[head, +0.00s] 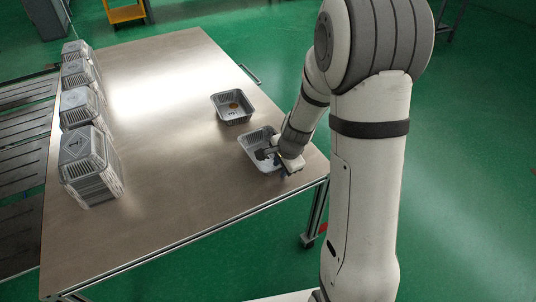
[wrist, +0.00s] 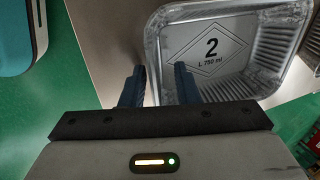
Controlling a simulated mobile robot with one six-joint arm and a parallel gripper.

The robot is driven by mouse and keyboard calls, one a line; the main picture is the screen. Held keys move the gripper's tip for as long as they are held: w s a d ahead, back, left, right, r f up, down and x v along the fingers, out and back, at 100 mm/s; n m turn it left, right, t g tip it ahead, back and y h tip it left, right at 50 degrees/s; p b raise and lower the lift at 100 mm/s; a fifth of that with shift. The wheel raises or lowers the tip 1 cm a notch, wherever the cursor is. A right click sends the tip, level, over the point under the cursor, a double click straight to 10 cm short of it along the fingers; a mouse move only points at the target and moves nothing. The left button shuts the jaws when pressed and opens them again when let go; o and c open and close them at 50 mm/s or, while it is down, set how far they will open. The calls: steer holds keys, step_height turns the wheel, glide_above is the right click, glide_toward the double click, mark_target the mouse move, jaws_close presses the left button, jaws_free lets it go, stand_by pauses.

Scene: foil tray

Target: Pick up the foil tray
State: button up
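A silver foil tray (head: 247,139) sits near the right edge of the metal table, at my gripper (head: 272,154). In the wrist view the same foil tray (wrist: 270,20) shows its inside, with "2" and "L 750 ml" marked on its floor. My gripper (wrist: 160,68) is open, its two dark fingers apart. The left finger appears outside the tray's near-left wall and the right finger appears over its inside, with the wall between them. I cannot tell whether either finger touches the tray. My wrist hides part of the tray in the head view.
A second foil tray (head: 228,120) with an orange-brown spot inside sits just behind. Several stacks of foil trays (head: 88,160) line the left side of the table (head: 165,135). The middle is clear. The table edge lies close to my gripper.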

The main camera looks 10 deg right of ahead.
steer(key=shift+f, duration=0.2)
steer(key=shift+c, duration=0.2)
jaws_close()
